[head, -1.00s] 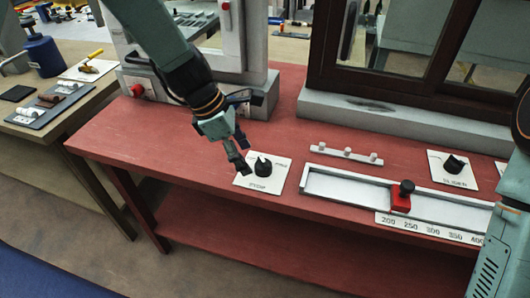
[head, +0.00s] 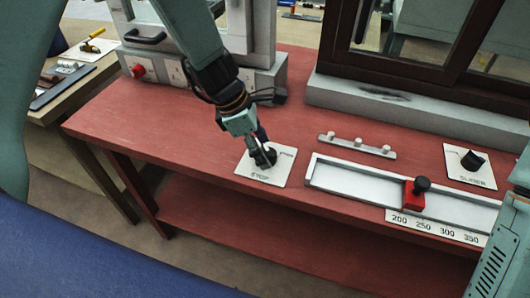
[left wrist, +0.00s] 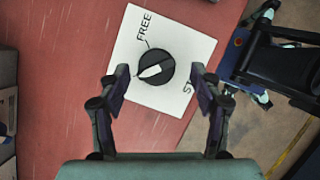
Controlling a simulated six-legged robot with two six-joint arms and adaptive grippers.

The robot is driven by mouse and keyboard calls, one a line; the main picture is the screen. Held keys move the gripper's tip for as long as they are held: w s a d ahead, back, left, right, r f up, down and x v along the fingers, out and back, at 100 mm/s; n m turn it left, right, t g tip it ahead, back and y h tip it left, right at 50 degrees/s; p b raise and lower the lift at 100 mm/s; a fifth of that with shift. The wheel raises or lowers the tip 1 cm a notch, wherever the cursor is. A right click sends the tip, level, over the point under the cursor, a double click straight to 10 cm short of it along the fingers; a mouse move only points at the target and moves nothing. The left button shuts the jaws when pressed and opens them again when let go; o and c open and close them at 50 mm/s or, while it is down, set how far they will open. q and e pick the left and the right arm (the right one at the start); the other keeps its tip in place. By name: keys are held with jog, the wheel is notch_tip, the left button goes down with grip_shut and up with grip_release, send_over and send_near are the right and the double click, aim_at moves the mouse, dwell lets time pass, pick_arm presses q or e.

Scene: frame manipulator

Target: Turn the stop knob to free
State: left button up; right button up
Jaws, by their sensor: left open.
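The stop knob (left wrist: 155,67) is round and black and sits on a white plate (left wrist: 192,52). The plate is marked FREE at its upper left and STOP, partly hidden, at its lower right. A pale mark slants across the knob's face; I cannot tell which label it indicates. In the head view the plate (head: 281,173) lies on the red table, its knob largely hidden by my gripper. My left gripper (head: 262,155) is over the knob. In the left wrist view the open left gripper (left wrist: 159,75) has one finger on each side of the knob, with gaps visible. My right gripper is out of view.
The red table (head: 180,120) is bare left of the plate. A pale rail with pegs (head: 357,146), a slider track (head: 340,182) with a red block (head: 414,194) and a second knob plate (head: 470,181) lie to the right. A grey box with a red button (head: 138,71) stands behind.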

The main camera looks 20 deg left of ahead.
pick_arm(q)
jog(key=shift+w+d+f, duration=0.1)
jog(key=shift+w+f, duration=0.1)
jog(key=shift+f, duration=0.25)
jog(key=shift+w+d+f, duration=0.1)
jog(key=shift+w+f, duration=0.1)
jog(key=shift+f, duration=0.25)
jog(key=shift+s+r, duration=0.2)
jog(key=shift+s, duration=0.05)
jog(key=shift+c, duration=0.4)
jog(key=shift+w+f, duration=0.15)
jog(key=shift+w, duration=0.05)
jog(key=c, duration=1.1)
